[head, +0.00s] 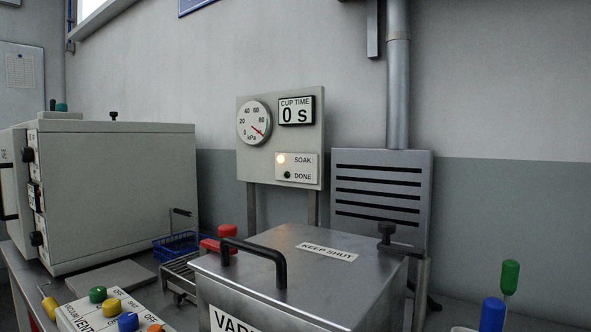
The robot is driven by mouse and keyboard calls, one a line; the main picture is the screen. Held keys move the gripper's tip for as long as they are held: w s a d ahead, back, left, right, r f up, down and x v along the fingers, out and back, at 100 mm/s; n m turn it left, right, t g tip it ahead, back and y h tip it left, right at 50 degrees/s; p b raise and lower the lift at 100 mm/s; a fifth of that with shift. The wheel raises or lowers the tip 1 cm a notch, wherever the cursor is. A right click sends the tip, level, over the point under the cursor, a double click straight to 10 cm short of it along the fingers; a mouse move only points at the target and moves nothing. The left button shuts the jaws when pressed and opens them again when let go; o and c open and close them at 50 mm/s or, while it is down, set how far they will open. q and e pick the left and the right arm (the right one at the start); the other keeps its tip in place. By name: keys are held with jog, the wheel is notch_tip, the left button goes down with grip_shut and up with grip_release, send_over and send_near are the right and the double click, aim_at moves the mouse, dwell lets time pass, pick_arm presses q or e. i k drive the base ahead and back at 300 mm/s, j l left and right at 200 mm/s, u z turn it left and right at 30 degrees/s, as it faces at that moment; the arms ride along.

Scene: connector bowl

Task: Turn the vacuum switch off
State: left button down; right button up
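A pale control box (82,324) is cut off by the lower left edge of the head view. It carries the words VACUUM and VENT, with OFF and SHUT marks. A green knob (97,294), a yellow knob (111,306), a blue knob (128,322) and an orange knob (156,327) stand on it. I cannot tell for sure which knob is the vacuum switch, nor its setting. A kPa gauge (254,122) has its red needle at the lower right. Neither of my grippers is in view.
A steel chamber (330,262) with a black handle and a KEEP SHUT label fills the front middle. The panel (280,95) reads 0 s, SOAK lit. A beige oven (120,180) stands left, a blue basket (178,245) behind, green (510,277) and blue (492,314) handles right.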

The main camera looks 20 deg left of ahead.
aim_at(97, 294)
jog(key=j+u, duration=0.15)
jog(key=u, duration=0.25)
jog(key=j+u, duration=0.1)
jog(key=u, duration=0.25)
jog(key=j+u, duration=0.15)
jog(key=u, duration=0.25)
jog(key=j+u, duration=0.15)
jog(key=u, duration=0.2)
